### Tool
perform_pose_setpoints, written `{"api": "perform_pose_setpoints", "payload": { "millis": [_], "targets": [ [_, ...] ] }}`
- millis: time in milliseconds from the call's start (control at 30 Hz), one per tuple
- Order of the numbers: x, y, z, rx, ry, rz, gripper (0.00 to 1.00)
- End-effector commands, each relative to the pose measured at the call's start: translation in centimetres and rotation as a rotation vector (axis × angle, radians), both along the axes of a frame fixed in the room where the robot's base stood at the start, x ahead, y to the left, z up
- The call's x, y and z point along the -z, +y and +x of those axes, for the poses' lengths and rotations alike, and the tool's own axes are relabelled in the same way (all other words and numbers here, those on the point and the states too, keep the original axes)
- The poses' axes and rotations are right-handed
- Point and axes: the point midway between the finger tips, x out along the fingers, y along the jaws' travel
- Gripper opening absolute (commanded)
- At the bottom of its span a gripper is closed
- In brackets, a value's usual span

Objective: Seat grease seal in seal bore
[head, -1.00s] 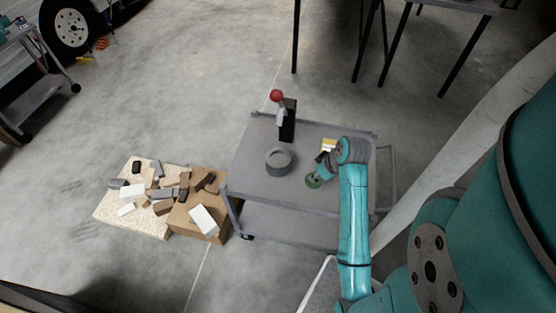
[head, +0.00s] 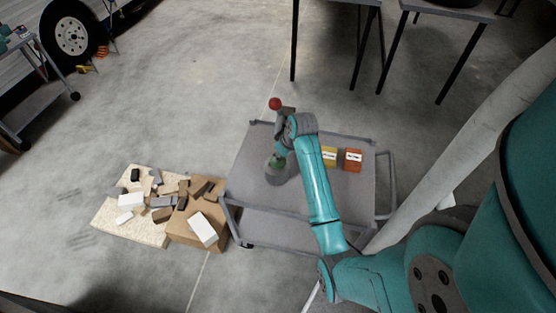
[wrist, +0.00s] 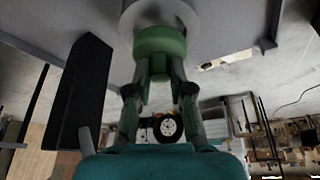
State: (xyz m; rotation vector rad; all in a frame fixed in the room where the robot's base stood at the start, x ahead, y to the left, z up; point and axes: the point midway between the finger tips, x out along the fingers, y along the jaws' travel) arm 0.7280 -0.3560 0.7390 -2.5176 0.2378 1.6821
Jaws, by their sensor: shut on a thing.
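The green grease seal (head: 278,161) is held at the tips of my gripper (head: 281,152), over the grey round hub (head: 278,176) on the cart top. In the wrist view my gripper (wrist: 160,72) is shut on the green seal (wrist: 160,42), which lies in line with the pale grey hub (wrist: 168,12). The seal covers the middle of the hub, so the bore is hidden. I cannot tell whether the seal touches the hub or stands just above it.
A red-knobbed lever (head: 275,104) stands behind my gripper; its black post (wrist: 82,90) is close beside it in the wrist view. Yellow (head: 329,155) and red (head: 352,160) boxes lie on the cart (head: 345,187). Blocks and a cardboard box (head: 185,231) are left.

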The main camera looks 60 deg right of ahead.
Motion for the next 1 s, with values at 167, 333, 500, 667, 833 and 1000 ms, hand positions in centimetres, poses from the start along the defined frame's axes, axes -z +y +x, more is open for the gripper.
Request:
{"api": "perform_pose_setpoints", "payload": {
  "millis": [167,333,500,667,833,1000],
  "targets": [
    [0.3,-0.1,0.7,0.001,0.000,0.001,0.00],
    [2.2,0.0,0.6,0.000,0.002,0.003,0.00],
    [3.5,-0.1,0.7,0.000,0.000,0.000,0.00],
    [3.5,-0.1,0.6,0.000,-0.001,0.000,0.00],
    [3.8,-0.1,0.6,0.001,0.000,0.000,0.23],
    [3.8,-0.1,0.6,0.000,0.000,0.000,0.46]
  ]
}}
